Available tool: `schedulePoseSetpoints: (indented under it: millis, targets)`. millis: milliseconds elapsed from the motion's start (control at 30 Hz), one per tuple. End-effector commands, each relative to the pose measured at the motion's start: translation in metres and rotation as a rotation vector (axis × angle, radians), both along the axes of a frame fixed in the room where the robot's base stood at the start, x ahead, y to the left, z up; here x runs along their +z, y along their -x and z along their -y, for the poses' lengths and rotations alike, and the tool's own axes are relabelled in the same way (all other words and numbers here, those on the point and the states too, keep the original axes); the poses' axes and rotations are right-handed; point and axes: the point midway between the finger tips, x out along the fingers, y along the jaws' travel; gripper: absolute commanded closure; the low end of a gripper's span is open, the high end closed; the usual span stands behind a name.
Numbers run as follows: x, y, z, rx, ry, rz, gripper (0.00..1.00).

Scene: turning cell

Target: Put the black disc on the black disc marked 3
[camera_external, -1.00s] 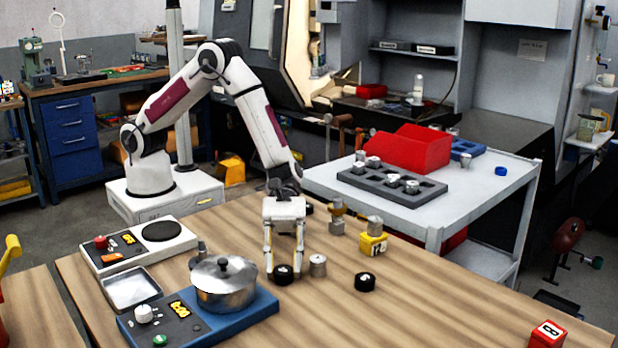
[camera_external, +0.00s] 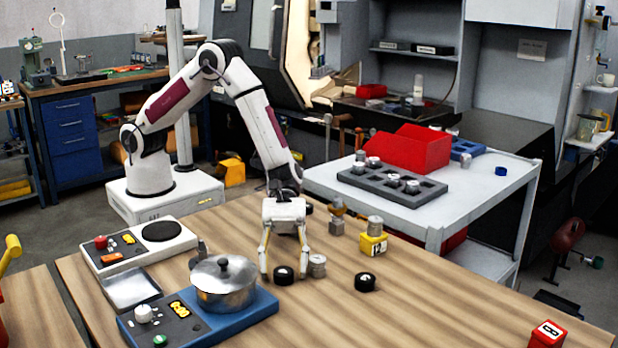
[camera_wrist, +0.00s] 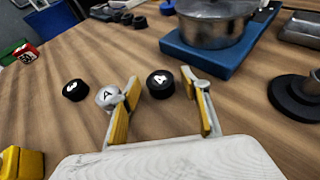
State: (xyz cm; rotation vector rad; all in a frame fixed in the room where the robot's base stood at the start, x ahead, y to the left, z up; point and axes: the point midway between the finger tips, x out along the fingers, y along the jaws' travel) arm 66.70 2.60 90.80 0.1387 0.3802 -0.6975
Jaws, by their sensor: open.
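A black disc marked 4 (camera_wrist: 160,83) lies on the wooden table; the disc also shows in the external view (camera_external: 284,275). My gripper (camera_external: 285,268) is open and low over the table. Its fingers stand on either side of this disc, which appears just ahead of the fingertips (camera_wrist: 165,95) in the wrist view. The black disc marked 3 (camera_wrist: 75,89) lies flat, apart from it, with nothing on top; it is at the right in the external view (camera_external: 365,281).
A silver cylinder marked A (camera_wrist: 108,97) stands close beside one finger, between the discs; whether they touch is unclear. A pot (camera_external: 224,283) on a blue hotplate is at the left. A yellow block (camera_external: 373,244) bears a metal piece. The front right table is mostly clear.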

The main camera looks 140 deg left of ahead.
Motion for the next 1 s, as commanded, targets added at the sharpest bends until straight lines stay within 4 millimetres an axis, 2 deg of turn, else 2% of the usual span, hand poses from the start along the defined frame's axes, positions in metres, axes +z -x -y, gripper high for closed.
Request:
schedulePoseSetpoints:
  millis: [267, 800, 1000]
  targets:
    - [0.009, 0.011, -0.011, 0.001, -0.001, 0.001, 0.54]
    - [0.039, 0.067, -0.058, 0.003, 0.0, 0.002, 0.54]
    - [0.047, 0.079, -0.069, 0.001, -0.001, 0.002, 0.54]
